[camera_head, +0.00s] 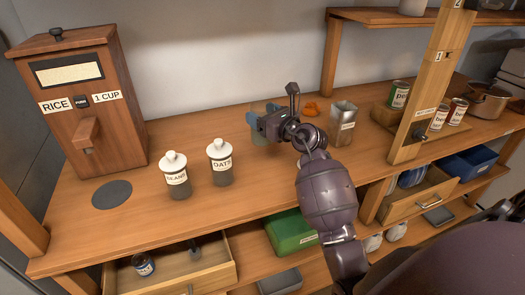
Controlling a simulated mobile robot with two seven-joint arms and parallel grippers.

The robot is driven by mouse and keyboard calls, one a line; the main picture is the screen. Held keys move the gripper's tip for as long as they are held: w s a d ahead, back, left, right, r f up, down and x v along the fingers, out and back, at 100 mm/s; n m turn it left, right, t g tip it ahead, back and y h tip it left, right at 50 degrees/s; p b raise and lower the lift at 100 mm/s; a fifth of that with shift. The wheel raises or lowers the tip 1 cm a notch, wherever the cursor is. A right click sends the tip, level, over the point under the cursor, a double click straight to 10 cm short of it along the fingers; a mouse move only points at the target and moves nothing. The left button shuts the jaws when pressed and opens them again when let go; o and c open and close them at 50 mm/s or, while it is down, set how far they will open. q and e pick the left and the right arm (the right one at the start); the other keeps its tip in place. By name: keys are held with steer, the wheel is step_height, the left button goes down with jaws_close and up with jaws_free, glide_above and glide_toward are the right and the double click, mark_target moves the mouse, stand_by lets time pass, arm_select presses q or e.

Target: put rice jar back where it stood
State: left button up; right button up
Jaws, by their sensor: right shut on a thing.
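My right gripper (268,124) is at the middle of the counter, toward the back. It is shut on a pale, see-through thing (260,106), which I take to be the rice jar. The gripper hides most of it, and no label shows. I cannot tell whether its base touches the counter. The wooden rice dispenser (85,120) stands at the far left, with a bare dark round pad (112,194) in front. My left gripper is not in view.
An orange thing (311,109) and an open metal container (343,122) are right of the gripper. A wooden post (430,85), cans (399,94) and a pot (487,101) are farther right. An open drawer (170,275) juts out below. The front middle counter (270,185) is clear.

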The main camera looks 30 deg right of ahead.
step_height(320, 180, down, 7)
steer(key=shift+f+b, duration=0.15)
steer(key=shift+b, duration=0.55)
step_height(320, 180, down, 3)
steer(key=shift+f+b, duration=0.2)
steer(key=shift+b, duration=0.3)
steer(key=shift+f, duration=0.25)
steer(key=shift+f, duration=0.15)
steer(key=o, duration=1.2)
steer(key=shift+c, duration=0.2)
